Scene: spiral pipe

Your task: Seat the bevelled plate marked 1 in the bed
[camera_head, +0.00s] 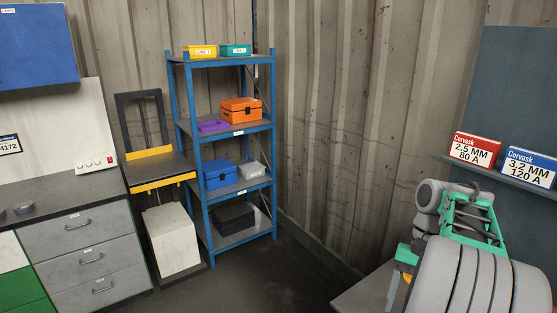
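I see no bevelled plate marked 1 and no bed that I can make out in this view. My gripper is not recognisable in the frame, so its opening and what it holds are not shown. At the lower right, a large light-grey ribbed round body (475,280) stands close, cut off by the picture edge. Behind it is a green frame (472,218) with dark parts. I cannot tell whether these belong to the task.
A blue shelf rack (205,240) with boxes stands against the corrugated wall. A lift stand (159,170) and a grey drawer cabinet (85,250) are at left. Red (475,149) and blue (531,168) boxes sit on a right shelf. Bare floor (275,285) shows at centre.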

